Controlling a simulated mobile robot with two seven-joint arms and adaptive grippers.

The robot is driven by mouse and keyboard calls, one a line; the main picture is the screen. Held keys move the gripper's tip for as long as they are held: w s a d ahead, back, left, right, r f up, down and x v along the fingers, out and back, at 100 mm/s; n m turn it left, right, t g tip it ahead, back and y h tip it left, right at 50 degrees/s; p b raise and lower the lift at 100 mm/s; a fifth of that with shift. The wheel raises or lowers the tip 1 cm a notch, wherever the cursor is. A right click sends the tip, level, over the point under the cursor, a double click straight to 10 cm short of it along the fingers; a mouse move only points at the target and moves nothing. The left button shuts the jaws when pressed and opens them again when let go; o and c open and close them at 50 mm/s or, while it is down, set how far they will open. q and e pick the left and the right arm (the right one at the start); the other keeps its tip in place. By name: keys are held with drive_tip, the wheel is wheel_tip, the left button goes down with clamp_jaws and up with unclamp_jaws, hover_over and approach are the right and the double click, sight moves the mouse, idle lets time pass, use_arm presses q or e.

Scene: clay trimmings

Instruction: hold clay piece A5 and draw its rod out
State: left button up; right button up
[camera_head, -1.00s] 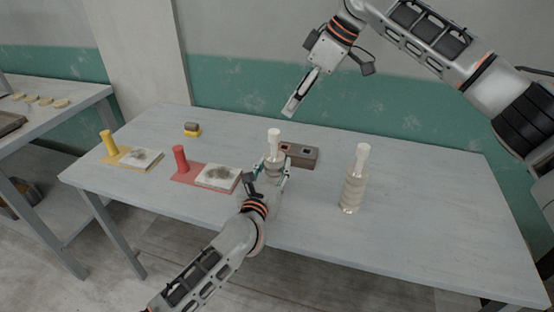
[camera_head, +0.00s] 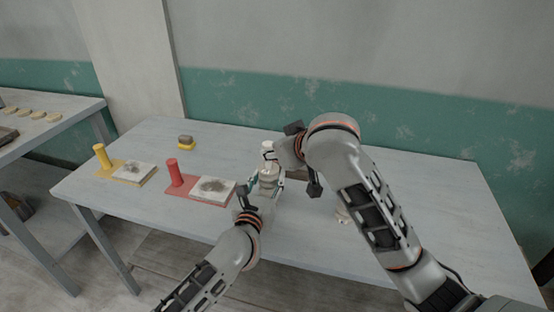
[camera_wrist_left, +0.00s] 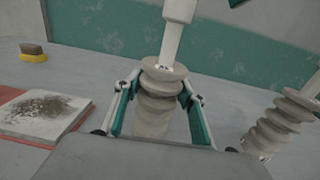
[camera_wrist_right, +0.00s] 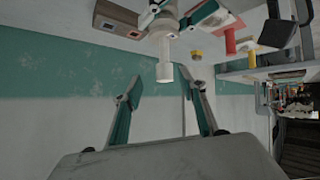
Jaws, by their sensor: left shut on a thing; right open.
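A pale, ribbed clay piece (camera_head: 267,182) stands upright on the table; no label is readable on it. My left gripper (camera_wrist_left: 158,105) is shut on it, one finger on each side. A pale rod (camera_wrist_left: 173,40) with a wider head rises from the clay piece's top. My right gripper (camera_wrist_right: 160,88) is open around the rod's head end, which shows between its fingertips without clear contact. In the right wrist view, the rod (camera_wrist_right: 165,70) appears inverted. A second ribbed clay piece with a rod (camera_wrist_left: 280,125) stands to the right, mostly hidden by my right arm in the head view.
A block with square recesses (camera_wrist_right: 118,18) lies behind the held piece. Left are a red mat (camera_head: 180,192) with a red cylinder (camera_head: 173,172) and soiled white tile (camera_head: 214,189), a similar yellow set (camera_head: 104,157), and a yellow-based sponge (camera_head: 187,141). The table's far right is clear.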

drive_tip(key=s+r+m+t+h, duration=0.1)
drive_tip(key=s+m+t+h, duration=0.1)
drive_tip(key=s+m+t, duration=0.3)
drive_tip(key=w+a+f, duration=0.1)
drive_tip(key=w, duration=0.2)
drive_tip(key=w+f+g, duration=0.1)
drive_tip(key=w+f, duration=0.1)
drive_tip(key=w, duration=0.1)
drive_tip(key=w+a+f+g, duration=0.1)
drive_tip(key=w, duration=0.2)
drive_tip(key=shift+w+a+f+n, duration=0.15)
drive_tip(key=shift+w+a+n, duration=0.15)
drive_tip(key=shift+a, duration=0.05)
drive_tip(key=shift+c, duration=0.3)
clamp_jaws()
